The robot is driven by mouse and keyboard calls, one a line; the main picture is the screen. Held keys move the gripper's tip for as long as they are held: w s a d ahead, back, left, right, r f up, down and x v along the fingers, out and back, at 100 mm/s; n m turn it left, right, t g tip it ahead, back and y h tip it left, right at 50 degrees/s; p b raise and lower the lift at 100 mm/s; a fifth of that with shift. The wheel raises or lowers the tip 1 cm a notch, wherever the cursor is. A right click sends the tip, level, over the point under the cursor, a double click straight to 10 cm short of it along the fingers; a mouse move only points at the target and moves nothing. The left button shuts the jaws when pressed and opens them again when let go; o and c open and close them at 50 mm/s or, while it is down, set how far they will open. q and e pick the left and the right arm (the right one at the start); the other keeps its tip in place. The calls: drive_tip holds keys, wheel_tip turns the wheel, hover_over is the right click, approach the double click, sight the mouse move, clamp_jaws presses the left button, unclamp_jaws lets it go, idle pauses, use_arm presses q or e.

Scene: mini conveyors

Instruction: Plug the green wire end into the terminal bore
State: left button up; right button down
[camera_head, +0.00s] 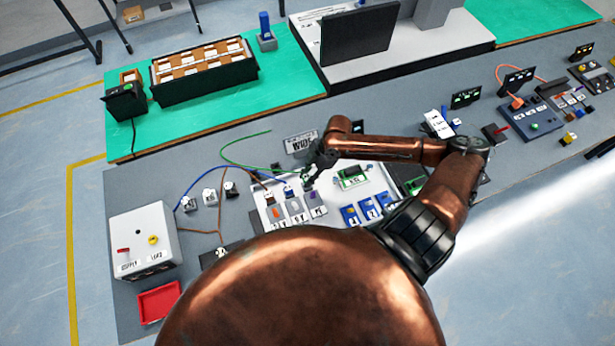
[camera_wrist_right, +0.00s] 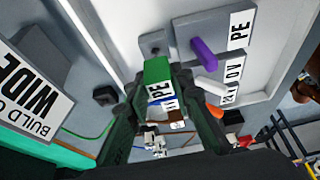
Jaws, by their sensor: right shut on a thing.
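My right gripper (camera_head: 313,170) reaches in over the white panel at the middle of the bench. In the right wrist view its two dark fingers (camera_wrist_right: 165,105) are shut on a green wire end (camera_wrist_right: 157,78), a block with a white PE label. The green wire (camera_head: 228,150) loops up and left in the head view. In the wrist view a grey terminal block (camera_wrist_right: 154,46) with a small dark bore stands just beyond the green end. Whether they touch I cannot tell. A purple peg (camera_wrist_right: 204,50) lies beside a PE label. My left gripper is not in view.
A blue wire (camera_head: 200,183) and brown wire (camera_head: 205,232) run left toward a white supply box (camera_head: 148,235). A red tray (camera_head: 159,301) lies in front of it. Blue parts (camera_head: 366,212) sit right on the panel. A sign (camera_wrist_right: 33,90) stands left of the gripper in the wrist view.

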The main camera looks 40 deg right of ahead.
drive_tip(key=shift+f+b, duration=0.4)
drive_tip(key=shift+f, duration=0.95)
idle(0.4)
drive_tip(key=c, duration=1.6)
unclamp_jaws()
drive_tip(key=v, duration=1.2)
